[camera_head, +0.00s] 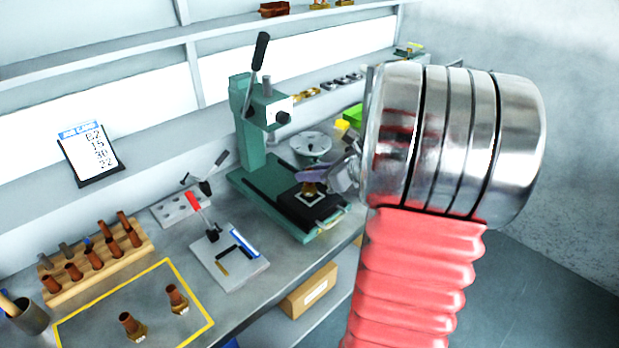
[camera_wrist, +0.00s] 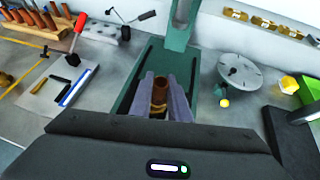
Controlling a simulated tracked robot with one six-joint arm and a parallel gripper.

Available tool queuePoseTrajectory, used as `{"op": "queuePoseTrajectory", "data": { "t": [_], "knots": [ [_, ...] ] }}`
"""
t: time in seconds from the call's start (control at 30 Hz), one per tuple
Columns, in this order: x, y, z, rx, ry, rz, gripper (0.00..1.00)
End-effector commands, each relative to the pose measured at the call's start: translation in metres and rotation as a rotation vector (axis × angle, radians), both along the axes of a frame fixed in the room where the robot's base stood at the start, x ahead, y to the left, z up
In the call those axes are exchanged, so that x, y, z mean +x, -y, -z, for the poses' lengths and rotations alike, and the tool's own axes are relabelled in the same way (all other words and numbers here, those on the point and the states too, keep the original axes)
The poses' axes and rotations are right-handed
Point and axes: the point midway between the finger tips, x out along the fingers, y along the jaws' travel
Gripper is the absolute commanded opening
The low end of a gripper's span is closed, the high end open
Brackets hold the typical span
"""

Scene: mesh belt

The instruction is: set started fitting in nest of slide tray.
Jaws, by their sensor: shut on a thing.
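My gripper (camera_head: 322,177) is shut on the started fitting, a copper piece with a brassy lower part (camera_wrist: 159,92). In the wrist view the fitting stands about upright between the two grey fingers. In the head view its brassy part (camera_head: 309,188) shows just under the fingers, at the pale square nest (camera_head: 324,201) on the dark slide tray (camera_head: 292,214) of the green press. I cannot tell whether it is seated in the nest or just above it; the fingers hide part of it. The tray also shows in the wrist view (camera_wrist: 130,98).
The press column (camera_head: 246,130) with its black lever rises behind the tray. A round grey dial plate (camera_head: 311,143) stands behind right. A red-handled clamp fixture (camera_head: 228,262) sits to the left. Two copper fittings (camera_head: 177,299) stand inside the yellow outline, near a wooden rack (camera_head: 98,262).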

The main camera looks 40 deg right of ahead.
Motion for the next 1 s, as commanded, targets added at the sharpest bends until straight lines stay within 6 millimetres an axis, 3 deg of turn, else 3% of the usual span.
{"op": "queuePoseTrajectory", "data": {
  "t": [0.13,0.5,0.53,0.7,0.8,1.0],
  "knots": [
    [-0.0003,0.0001,0.0131,0.000,0.000,0.000,0.00],
    [-0.0004,0.0007,0.0153,0.000,0.000,0.002,0.00],
    [-0.0005,0.0007,0.0155,0.000,0.000,0.002,0.17],
    [-0.0006,0.0007,0.0153,-0.001,0.000,0.002,0.29],
    [-0.0006,0.0008,0.0153,-0.001,0.000,0.002,0.35],
    [-0.0007,0.0008,0.0151,-0.001,0.000,0.002,0.35]
  ]
}}
